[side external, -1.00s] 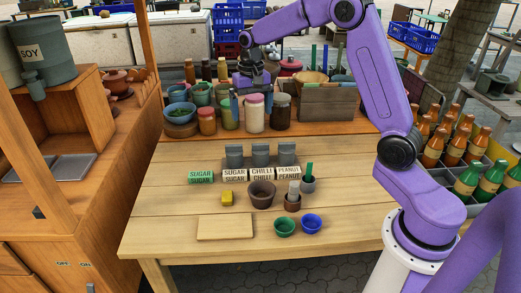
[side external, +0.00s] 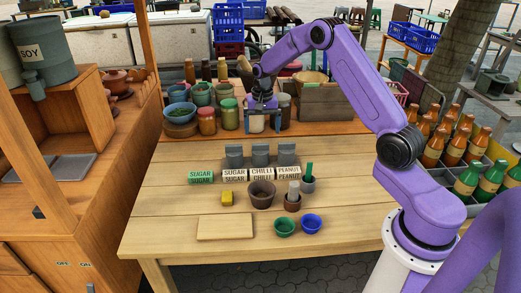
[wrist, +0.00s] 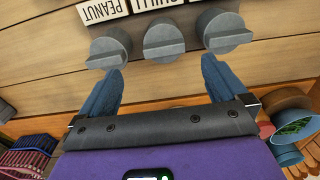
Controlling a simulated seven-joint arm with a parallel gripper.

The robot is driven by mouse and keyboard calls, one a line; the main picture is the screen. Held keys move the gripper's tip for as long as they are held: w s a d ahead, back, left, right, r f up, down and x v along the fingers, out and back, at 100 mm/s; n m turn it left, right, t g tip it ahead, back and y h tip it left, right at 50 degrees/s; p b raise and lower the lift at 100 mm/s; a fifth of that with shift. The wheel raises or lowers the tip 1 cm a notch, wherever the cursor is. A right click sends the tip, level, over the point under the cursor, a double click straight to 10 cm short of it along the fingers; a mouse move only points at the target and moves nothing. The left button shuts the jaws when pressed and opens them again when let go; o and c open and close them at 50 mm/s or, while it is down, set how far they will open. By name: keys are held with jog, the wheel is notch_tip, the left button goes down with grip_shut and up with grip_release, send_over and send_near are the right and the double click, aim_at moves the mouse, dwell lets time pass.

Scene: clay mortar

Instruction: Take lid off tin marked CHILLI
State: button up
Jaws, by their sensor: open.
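Three grey tins with ridged lids stand in a row on the wooden table. The middle one is the chilli tin (side external: 260,155), behind a white CHILLI label block (side external: 262,174). In the wrist view the chilli tin (wrist: 163,42) shows its lid with a raised bar handle, centred beyond the fingertips. My gripper (side external: 263,127) is open and empty, above and behind the tins, in front of the shelf jars. In the wrist view, my gripper's (wrist: 162,70) blue fingers point toward the tins, with nothing between them.
The sugar tin (side external: 234,155) and peanut tin (side external: 287,154) stand close on either side. A brown pot (side external: 262,195) and small cups sit in front of the labels. Jars and a wooden crate (side external: 328,103) line the raised shelf behind.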

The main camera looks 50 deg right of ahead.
aim_at(261, 144)
jog(key=shift+w+a+f, duration=0.1)
jog(key=shift+w+f, duration=0.05)
jog(key=shift+f, duration=1.8)
jog(key=shift+w+a+f, duration=0.1)
jog(key=shift+f, duration=1.8)
jog(key=shift+c, duration=0.3)
jog(key=c, duration=1.1)
